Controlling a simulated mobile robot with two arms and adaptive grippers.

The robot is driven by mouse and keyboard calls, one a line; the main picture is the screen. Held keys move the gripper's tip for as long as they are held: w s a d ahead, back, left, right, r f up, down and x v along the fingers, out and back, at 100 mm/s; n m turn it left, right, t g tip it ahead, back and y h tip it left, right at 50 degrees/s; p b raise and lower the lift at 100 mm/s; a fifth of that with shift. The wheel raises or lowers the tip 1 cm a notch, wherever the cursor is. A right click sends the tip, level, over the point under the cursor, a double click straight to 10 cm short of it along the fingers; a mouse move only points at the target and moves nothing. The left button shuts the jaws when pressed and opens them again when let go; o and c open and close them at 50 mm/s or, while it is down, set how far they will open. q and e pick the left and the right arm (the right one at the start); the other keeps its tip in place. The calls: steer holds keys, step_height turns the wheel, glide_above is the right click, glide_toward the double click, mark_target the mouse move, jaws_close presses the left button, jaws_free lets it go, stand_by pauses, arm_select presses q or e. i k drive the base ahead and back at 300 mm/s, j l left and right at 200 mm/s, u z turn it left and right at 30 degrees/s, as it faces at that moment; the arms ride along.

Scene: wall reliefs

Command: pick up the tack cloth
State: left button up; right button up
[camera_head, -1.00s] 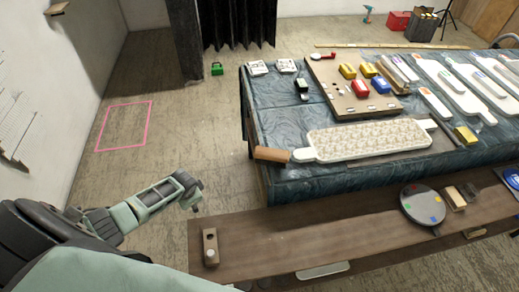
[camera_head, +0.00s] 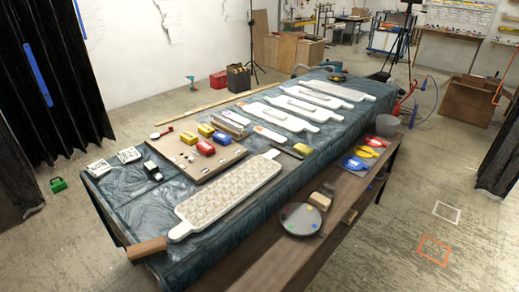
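I cannot make out for certain which item is the tack cloth. Two small white printed packets, one at the table's near left corner (camera_head: 99,168) and one beside it (camera_head: 129,155), lie flat on the blue-covered table (camera_head: 118,202). A small tan block (camera_head: 319,200) sits on the brown bench beside a round grey disc (camera_head: 301,219) with coloured patches. Neither of my grippers shows in the head view now.
A brown board (camera_head: 205,170) holds yellow, red and blue blocks. A textured white panel (camera_head: 230,195) and several white paddle-shaped panels lie along the table. The brown bench (camera_head: 275,265) runs along its near side. Floor at right is clear around orange (camera_head: 434,250) and white outlines.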

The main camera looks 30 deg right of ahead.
mark_target(306, 151)
steer(key=l+u, duration=0.5)
steer(key=l, duration=0.3)
steer(key=l+u, duration=0.5)
steer(key=l, duration=0.35)
